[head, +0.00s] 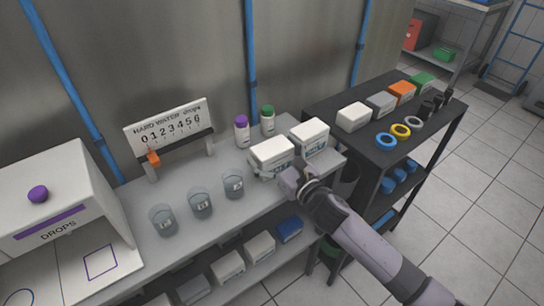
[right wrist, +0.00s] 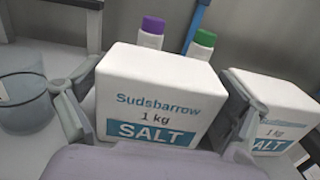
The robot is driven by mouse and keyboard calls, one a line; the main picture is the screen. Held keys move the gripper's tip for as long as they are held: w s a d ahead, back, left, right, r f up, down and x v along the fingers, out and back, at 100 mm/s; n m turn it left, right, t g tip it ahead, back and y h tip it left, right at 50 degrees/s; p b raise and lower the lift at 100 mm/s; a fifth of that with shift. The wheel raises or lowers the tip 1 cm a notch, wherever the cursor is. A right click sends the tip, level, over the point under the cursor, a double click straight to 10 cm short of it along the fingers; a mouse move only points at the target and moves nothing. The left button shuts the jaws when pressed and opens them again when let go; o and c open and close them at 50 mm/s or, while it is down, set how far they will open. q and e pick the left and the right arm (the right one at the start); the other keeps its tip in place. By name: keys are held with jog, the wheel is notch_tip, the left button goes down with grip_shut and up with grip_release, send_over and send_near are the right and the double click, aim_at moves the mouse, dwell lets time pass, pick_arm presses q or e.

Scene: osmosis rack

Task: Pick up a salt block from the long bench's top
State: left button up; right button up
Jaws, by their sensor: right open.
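Two white salt blocks with blue labels stand side by side on the grey long bench's top (head: 185,228), near its right end. The left salt block (head: 271,154) fills the middle of the right wrist view (right wrist: 160,90), its "Sudsbarrow 1 kg SALT" face towards me. The right salt block (head: 310,136) shows at the right of the wrist view (right wrist: 278,112). My right gripper (head: 287,178) is open at the near side of the left block. In the wrist view its fingers (right wrist: 155,112) are on either side of that block; contact is unclear. My left gripper is out of view.
Several clear beakers (head: 201,203) stand left of the blocks. A purple-capped bottle (head: 242,131) and a green-capped bottle (head: 268,120) stand behind. A dark rack (head: 335,110) with blocks and rings adjoins at right. A shelf below the bench holds more blocks (head: 229,266).

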jog(key=c, duration=1.6)
jog(key=shift+w+r, duration=0.1)
jog(key=shift+r, duration=0.1)
jog(key=shift+c, duration=0.6)
